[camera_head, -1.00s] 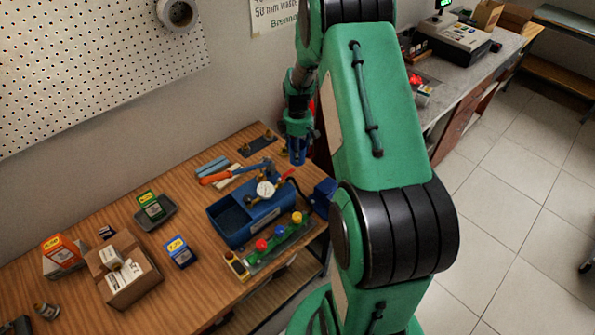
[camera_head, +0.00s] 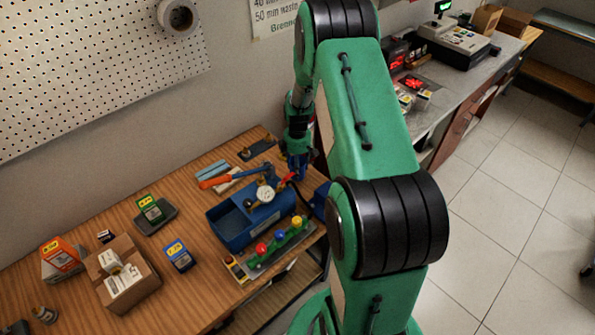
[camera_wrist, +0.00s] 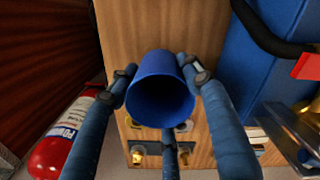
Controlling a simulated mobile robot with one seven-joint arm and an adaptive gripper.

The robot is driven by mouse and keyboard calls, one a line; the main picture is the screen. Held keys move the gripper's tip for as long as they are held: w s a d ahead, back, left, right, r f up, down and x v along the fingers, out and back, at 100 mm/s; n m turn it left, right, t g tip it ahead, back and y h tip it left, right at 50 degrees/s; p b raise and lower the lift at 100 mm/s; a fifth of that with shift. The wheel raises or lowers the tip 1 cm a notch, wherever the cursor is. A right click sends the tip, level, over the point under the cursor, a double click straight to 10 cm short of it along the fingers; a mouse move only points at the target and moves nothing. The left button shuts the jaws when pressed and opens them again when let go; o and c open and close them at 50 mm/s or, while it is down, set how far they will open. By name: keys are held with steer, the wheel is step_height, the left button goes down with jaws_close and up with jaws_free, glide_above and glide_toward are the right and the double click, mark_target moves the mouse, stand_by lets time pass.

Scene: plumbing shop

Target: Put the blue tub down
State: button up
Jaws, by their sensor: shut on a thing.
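The blue tub (camera_wrist: 160,88) is in the middle of the wrist view, its open mouth facing the camera. My gripper (camera_wrist: 158,72) is shut on it, with blue fingers on its left and right sides and a third at its lower rim. Behind the tub is the bare wooden top of the workbench (camera_wrist: 145,30). I cannot tell whether the tub touches the wood. In the head view my gripper (camera_head: 296,165) points down over the bench's back right end, and the tub cannot be told from the blue fingers.
A blue toolbox (camera_head: 235,222) with a gauge (camera_head: 265,194) stands close to my gripper. A board with brass fittings (camera_head: 258,148) lies by the wall. A red extinguisher (camera_wrist: 58,145) is beside the bench.

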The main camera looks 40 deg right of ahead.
steer(key=shift+f, duration=1)
steer(key=shift+f, duration=0.1)
steer(key=o, duration=1)
step_height(320, 180, up, 12)
steer(key=shift+r, duration=0.15)
